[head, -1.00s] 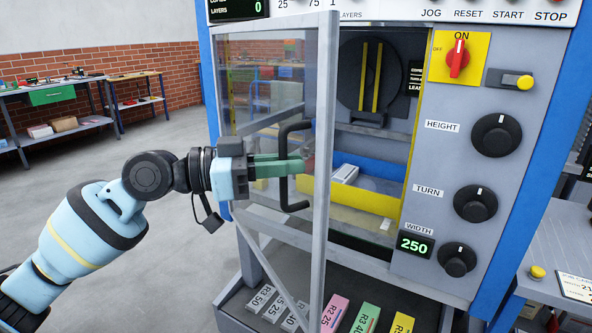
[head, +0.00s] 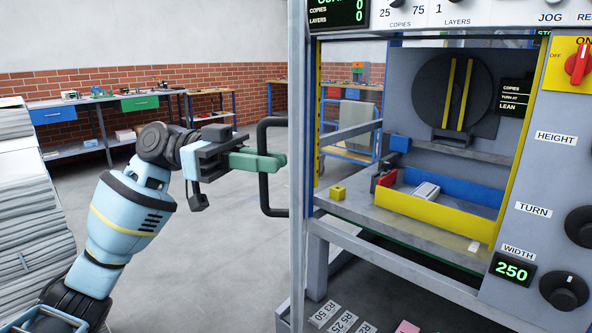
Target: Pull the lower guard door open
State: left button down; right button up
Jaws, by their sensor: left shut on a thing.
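The lower guard door (head: 298,180) is a grey-framed panel, seen nearly edge-on and swung out from the machine. Its black D-shaped handle (head: 264,192) stands out to the left of the frame. My left gripper (head: 272,160) is at the middle of the handle, with its green fingers shut on the upright bar. The door opening shows the machine's inside, with a dark round disc (head: 456,93) and a yellow-sided tray (head: 434,216). My right gripper is not in view.
The control panel with red switch (head: 579,63) and black knobs (head: 563,291) is at the right. A stack of papers (head: 34,220) stands at the far left. Benches (head: 98,103) line the brick wall. The grey floor left of the door is clear.

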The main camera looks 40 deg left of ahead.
pick_arm(q)
jog(key=shift+s+a+g, duration=0.2)
jog(key=shift+s+a, duration=0.15)
jog(key=shift+a, duration=0.25)
jog(key=shift+s+a+g, duration=0.2)
jog(key=shift+s+a, duration=0.15)
jog(key=shift+a, duration=0.25)
jog(key=c, duration=1.5)
grip_release()
jog(key=shift+c, duration=0.2)
jog(key=shift+r, duration=0.15)
